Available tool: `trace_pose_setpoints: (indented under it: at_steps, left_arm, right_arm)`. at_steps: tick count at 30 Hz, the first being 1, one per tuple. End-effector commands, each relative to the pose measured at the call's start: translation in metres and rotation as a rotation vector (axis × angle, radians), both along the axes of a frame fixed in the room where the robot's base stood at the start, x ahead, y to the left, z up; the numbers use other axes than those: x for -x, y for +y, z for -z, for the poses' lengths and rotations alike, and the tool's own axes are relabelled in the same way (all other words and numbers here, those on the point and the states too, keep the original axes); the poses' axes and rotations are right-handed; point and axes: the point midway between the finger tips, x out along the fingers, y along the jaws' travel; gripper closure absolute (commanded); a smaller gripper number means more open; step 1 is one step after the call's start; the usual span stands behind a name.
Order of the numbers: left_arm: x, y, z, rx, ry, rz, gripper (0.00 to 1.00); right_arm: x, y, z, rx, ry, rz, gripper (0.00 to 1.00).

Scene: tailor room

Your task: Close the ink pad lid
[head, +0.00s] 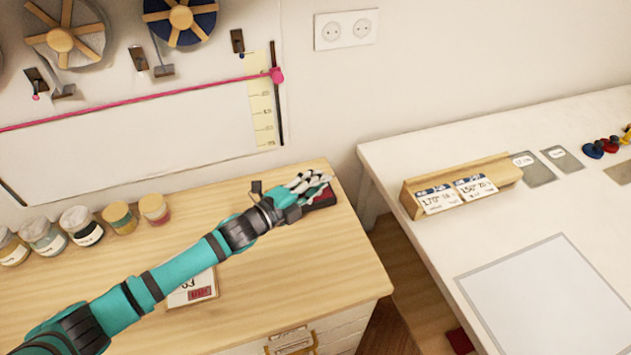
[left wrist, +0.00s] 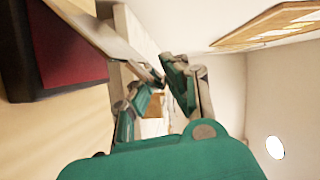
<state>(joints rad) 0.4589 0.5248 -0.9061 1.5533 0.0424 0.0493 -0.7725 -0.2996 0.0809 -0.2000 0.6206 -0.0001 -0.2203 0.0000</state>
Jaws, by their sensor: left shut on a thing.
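The ink pad (head: 322,198) is a small dark case with a red pad, near the right back corner of the wooden cabinet top. In the left wrist view the open ink pad (left wrist: 68,45) shows its red surface inside a dark rim. A thin grey lid (left wrist: 105,35) stands up beside the red pad and runs to my fingertips. My left gripper (head: 312,182) is over the ink pad and partly hides it. In the left wrist view my left gripper (left wrist: 162,85) is shut on the lid's edge. My right gripper is not in view.
Several jars (head: 82,226) stand along the back left of the cabinet top. A small card (head: 192,290) lies under my left arm. A white table (head: 440,265) with a wooden card holder (head: 468,186) stands to the right, across a gap. The cabinet's front right top is clear.

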Motion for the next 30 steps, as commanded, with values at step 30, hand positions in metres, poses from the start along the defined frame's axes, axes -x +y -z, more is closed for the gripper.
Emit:
trace_pose_setpoints:
  at_steps: [30]
  left_arm:
    - [0.0035,-0.0019,0.0034,-0.017,-0.042,0.002,0.69]
  right_arm:
    - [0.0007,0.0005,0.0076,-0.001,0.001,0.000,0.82]
